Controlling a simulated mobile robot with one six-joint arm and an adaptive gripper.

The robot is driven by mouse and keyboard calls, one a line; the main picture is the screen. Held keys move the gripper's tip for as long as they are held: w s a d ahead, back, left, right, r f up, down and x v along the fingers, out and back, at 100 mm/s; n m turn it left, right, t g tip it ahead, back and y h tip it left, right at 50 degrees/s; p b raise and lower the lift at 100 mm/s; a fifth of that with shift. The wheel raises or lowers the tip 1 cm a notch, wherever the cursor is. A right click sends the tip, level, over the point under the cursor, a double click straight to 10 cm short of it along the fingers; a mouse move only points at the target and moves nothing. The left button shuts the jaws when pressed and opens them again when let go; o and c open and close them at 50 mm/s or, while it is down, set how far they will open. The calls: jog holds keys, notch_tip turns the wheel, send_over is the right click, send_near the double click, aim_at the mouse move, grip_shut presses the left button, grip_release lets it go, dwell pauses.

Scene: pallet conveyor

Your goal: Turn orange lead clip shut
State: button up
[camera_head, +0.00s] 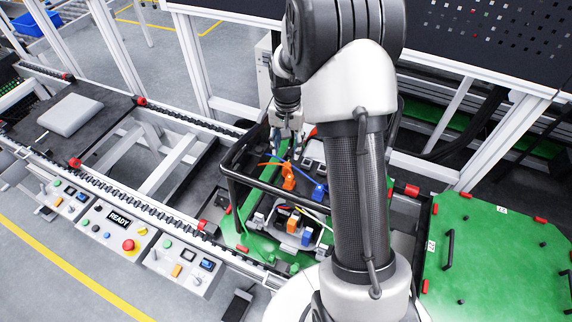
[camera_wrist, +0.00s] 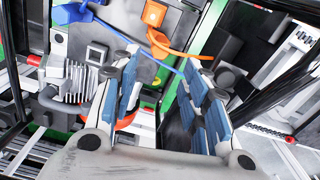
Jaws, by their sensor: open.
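The orange lead clip (camera_head: 288,177) is on the unit inside the black-framed carrier, left of a blue clip (camera_head: 320,191). In the wrist view the orange clip (camera_wrist: 154,14) is at the top edge, partly cut off, with an orange lead curving down from it. The blue clip (camera_wrist: 68,14) is to its left there. My gripper (camera_head: 288,138) hangs over the back left part of the carrier. In the wrist view my gripper (camera_wrist: 165,85) is open and empty, its blue-padded fingers apart and pointing toward the unit, clear of the orange clip. I cannot tell the clip's turn angle.
The black carrier frame (camera_head: 262,196) surrounds the unit, with bars close to my gripper. Smaller orange (camera_head: 292,225) and blue (camera_head: 307,237) parts sit near its front. A green plate (camera_head: 500,250) is at right. The conveyor (camera_head: 140,205) and control boxes (camera_head: 115,228) are at left.

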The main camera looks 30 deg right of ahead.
aim_at(287, 164)
notch_tip(287, 164, down, 10)
jog(key=shift+r, duration=0.15)
jog(key=shift+c, duration=0.2)
grip_shut()
dwell(0.5)
